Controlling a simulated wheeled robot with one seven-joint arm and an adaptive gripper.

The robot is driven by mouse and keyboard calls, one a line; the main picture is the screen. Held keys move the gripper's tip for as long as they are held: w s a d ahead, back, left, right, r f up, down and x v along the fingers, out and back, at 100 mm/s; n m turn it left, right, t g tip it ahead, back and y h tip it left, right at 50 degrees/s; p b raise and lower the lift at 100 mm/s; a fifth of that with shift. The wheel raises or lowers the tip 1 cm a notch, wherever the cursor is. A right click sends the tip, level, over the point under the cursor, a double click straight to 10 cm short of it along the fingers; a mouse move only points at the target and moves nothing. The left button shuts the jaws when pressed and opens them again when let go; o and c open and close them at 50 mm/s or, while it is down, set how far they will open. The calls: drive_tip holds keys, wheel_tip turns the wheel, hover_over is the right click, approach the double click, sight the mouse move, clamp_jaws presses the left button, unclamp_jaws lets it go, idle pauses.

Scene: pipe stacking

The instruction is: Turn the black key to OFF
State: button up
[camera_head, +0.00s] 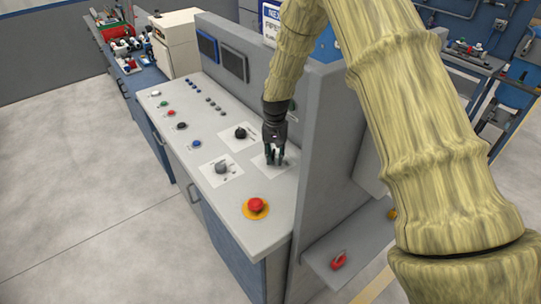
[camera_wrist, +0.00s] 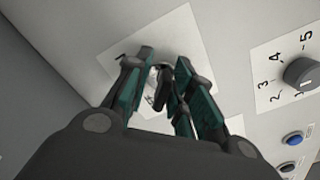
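My gripper (camera_head: 275,160) is low over a white label plate (camera_head: 264,160) on the sloping grey control panel, pointing down. In the wrist view, its two dark green fingers (camera_wrist: 163,66) stand apart on either side of a silver lock with a black key (camera_wrist: 168,90). The key sits between the fingers, nearer the right one, and a gap shows on its left. The lettering on the plate is mostly hidden by the fingers. In the head view, the gripper hides the key.
A black knob (camera_head: 240,132) and a grey knob (camera_head: 221,168) are beside the gripper. A red mushroom button (camera_head: 256,205) on a yellow ring is near the panel's front end. Small buttons line the far part. A grey upright wall (camera_head: 319,150) rises close behind the gripper.

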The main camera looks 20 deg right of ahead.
sight(274, 153)
drive_tip(key=shift+w+r, duration=0.15)
drive_tip(key=shift+w, duration=0.1)
drive_tip(key=shift+r, duration=0.25)
wheel_tip(274, 153, up, 12)
drive_tip(key=shift+f, duration=0.25)
idle(0.5)
